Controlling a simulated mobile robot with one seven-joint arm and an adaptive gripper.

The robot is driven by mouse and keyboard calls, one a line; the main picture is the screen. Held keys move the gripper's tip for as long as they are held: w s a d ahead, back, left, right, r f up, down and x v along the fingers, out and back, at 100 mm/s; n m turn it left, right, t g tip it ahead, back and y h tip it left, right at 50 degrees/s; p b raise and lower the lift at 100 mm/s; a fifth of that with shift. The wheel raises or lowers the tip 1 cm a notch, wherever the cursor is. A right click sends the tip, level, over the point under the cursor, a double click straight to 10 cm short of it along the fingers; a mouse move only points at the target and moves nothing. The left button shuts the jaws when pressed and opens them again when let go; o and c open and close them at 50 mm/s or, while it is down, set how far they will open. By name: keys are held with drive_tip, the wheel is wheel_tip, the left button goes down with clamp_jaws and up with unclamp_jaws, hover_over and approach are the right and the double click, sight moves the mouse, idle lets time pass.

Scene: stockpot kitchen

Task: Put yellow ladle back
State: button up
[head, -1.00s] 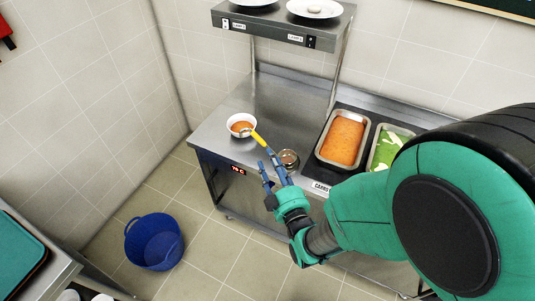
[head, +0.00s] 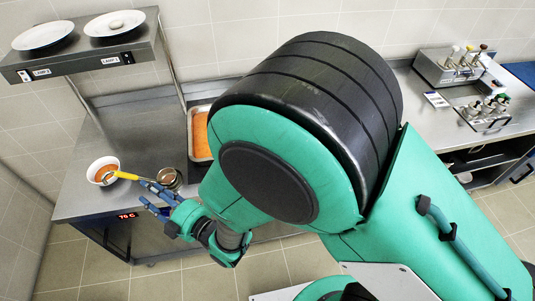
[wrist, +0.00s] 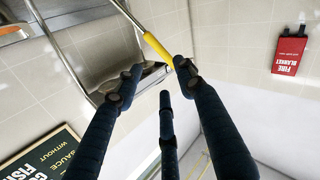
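The yellow ladle (head: 126,176) rests with its metal end in a white bowl (head: 91,173) of orange soup at the counter's left front. Its yellow handle sticks out over the rim toward my gripper (head: 146,196). In the wrist view, the yellow handle (wrist: 157,46) ends close to the tip of the right finger of my gripper (wrist: 156,80). The fingers are spread with a clear gap, and I see no grip on the handle. The bowl is out of the wrist view. A small round metal pot (head: 170,180) stands right of the bowl, beside my gripper.
A metal tray of orange food (head: 200,134) is partly hidden by my arm. A heat-lamp shelf (head: 85,52) with two white plates stands above the counter (head: 80,204). Condiment holders (head: 452,68) are at the far right. The counter behind the bowl is clear.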

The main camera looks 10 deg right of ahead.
drive_tip(key=w+d+r+m+g+h, duration=0.1)
drive_tip(key=w+d+r+m+h, duration=0.2)
drive_tip(key=w+d+r, duration=0.3)
drive_tip(key=w+d+r+m+h, duration=0.2)
drive_tip(key=w+d+r+h, duration=0.15)
drive_tip(key=d, duration=0.55)
drive_tip(key=d+r+m+g+h, duration=0.1)
drive_tip(key=d+r+m+h, duration=0.2)
drive_tip(key=d, duration=0.6)
drive_tip(key=s+d+r+m+g+h, duration=0.1)
drive_tip(key=s+d+r+m+g, duration=0.1)
drive_tip(key=s+d, duration=0.8)
drive_tip(key=s+d+r+m+g+h, duration=0.2)
drive_tip(key=s+d+r, duration=0.4)
drive_tip(key=s+d, duration=0.4)
drive_tip(key=s+m+g, duration=0.1)
drive_tip(key=s+m, duration=0.1)
drive_tip(key=s, duration=0.1)
drive_tip(key=shift+s+r+m, duration=0.3)
drive_tip(key=shift+m, duration=0.1)
